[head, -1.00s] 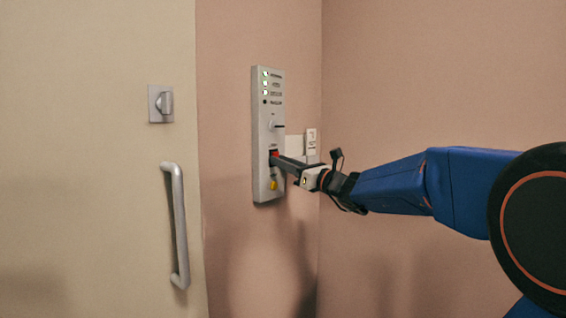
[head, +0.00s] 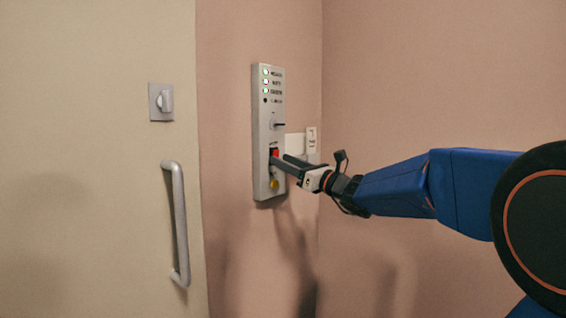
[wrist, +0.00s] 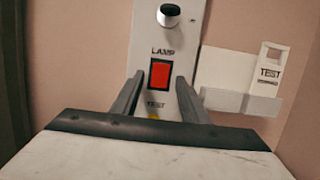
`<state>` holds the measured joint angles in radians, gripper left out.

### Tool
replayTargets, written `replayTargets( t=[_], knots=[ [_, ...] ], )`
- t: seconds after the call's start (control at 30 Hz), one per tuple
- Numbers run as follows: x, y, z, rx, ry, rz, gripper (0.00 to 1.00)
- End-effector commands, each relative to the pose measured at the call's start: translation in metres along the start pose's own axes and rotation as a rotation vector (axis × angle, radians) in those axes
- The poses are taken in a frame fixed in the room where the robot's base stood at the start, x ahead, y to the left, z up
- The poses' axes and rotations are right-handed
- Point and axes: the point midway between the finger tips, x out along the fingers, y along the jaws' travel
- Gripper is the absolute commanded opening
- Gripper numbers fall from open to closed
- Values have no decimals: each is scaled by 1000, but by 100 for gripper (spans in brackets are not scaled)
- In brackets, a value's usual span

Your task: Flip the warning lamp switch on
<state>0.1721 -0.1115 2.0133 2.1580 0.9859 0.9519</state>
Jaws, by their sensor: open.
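The warning lamp switch is a red rocker (wrist: 160,75) in a dark frame, under the label LAMP on a tall light grey wall panel (head: 263,130). In the head view the red rocker (head: 274,153) shows just beyond the fingertips. My gripper (wrist: 160,95) is open and empty, with one finger on each side of the panel's lower part, below and beside the rocker. It also shows in the head view (head: 281,161), close to the panel. I cannot tell whether the fingers touch the panel. Which way the rocker is tipped is unclear.
A dark-ended knob (wrist: 169,14) sits above the rocker. A yellow button (head: 273,184) is lower on the panel. Green lights (head: 265,82) show at its top. A white box marked TEST (wrist: 270,68) is to the right. A door handle (head: 177,222) and latch (head: 161,102) are left.

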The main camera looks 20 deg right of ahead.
Motion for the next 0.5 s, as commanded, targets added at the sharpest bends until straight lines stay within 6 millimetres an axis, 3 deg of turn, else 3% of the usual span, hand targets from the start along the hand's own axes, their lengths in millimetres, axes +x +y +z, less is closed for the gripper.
replayTargets(
  t=[0.5],
  knots=[
    [-93,-1,0,-2,1,-5,41]
  ],
)
